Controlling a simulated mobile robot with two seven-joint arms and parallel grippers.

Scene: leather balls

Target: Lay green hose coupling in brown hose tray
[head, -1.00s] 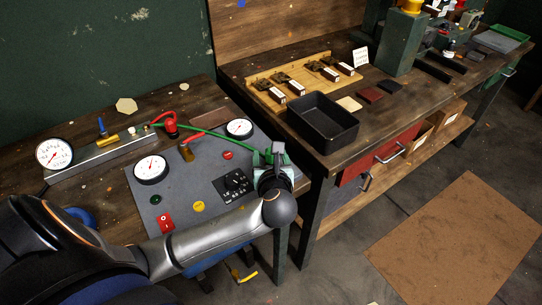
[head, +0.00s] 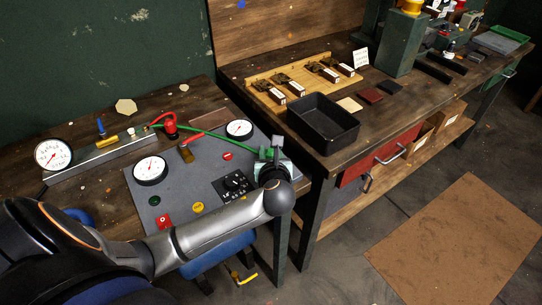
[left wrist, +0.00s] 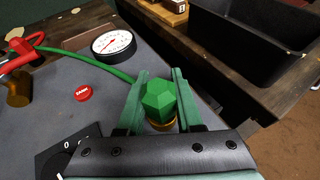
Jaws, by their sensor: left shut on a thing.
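The green hose coupling (left wrist: 158,98), a hex-shaped piece with a brass ring below it, sits between the jaws of my left gripper (left wrist: 157,80). The gripper is shut on it. In the head view my left gripper (head: 274,158) is at the right front edge of the grey panel. A green hose (head: 215,135) runs from there left to a red fitting (head: 170,128). A flat reddish-brown piece (head: 209,118) at the panel's back edge may be the brown hose tray; I cannot tell for certain. My right gripper is not in view.
The grey panel (head: 185,207) carries dial gauges (head: 150,170), buttons and a black knob plate (head: 232,185). A black open bin (head: 322,125) stands on the bench to the right, near a wooden board (head: 262,92) with several small parts. A brown mat (head: 465,240) lies on the floor.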

